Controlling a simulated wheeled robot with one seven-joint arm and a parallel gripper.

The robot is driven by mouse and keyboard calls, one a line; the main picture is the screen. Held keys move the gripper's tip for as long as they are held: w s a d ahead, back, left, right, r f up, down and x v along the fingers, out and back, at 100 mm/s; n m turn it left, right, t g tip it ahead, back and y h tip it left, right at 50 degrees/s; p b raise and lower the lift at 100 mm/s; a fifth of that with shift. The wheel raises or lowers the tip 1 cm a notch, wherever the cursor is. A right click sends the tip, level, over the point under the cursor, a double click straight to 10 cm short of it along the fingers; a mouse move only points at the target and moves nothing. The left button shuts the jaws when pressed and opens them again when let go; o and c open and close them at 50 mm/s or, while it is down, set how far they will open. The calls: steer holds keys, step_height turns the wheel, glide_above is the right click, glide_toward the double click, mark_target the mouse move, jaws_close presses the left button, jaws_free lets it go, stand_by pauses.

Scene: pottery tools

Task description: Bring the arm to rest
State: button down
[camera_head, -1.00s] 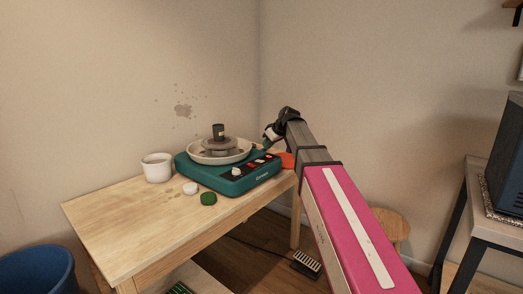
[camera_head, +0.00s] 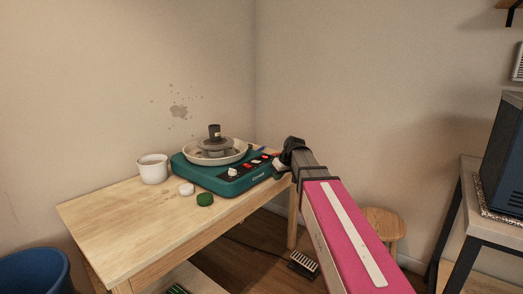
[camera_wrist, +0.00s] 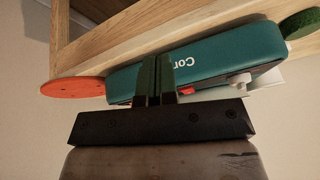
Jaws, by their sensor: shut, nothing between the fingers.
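My arm reaches in from the lower right in the head view, with my gripper (camera_head: 279,165) at its far end, by the right end of the teal pottery wheel (camera_head: 225,178). In the wrist view my gripper (camera_wrist: 154,78) has its two dark green fingers together, with nothing between them. Behind them the teal wheel body (camera_wrist: 210,62) shows lettering and a red switch. I cannot tell whether the fingertips touch it.
The wooden table (camera_head: 125,225) bears a white cup (camera_head: 153,170), a white round piece (camera_head: 187,189) and a green round piece (camera_head: 205,199). An orange disc (camera_wrist: 72,90) lies near the table edge. A stool (camera_head: 383,222) and a metal-framed stand (camera_head: 455,215) are at right, a blue bin (camera_head: 35,272) at left.

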steer(key=s+d+f+m+g+h, duration=0.1)
steer(key=s+d+f+m+h, duration=0.1)
steer(key=s+d+f, duration=0.4)
steer(key=s+d+f+m+g+h, duration=0.2)
steer(key=s+d+f+m, duration=0.3)
steer(key=s+f, duration=1.1)
step_height(320, 180, down, 3)
steer(key=shift+s+d+r+g, duration=0.1)
steer(key=shift+s+d+g, duration=0.2)
steer(key=shift+s+d, duration=0.1)
steer(key=c, duration=1.8)
jaws_free()
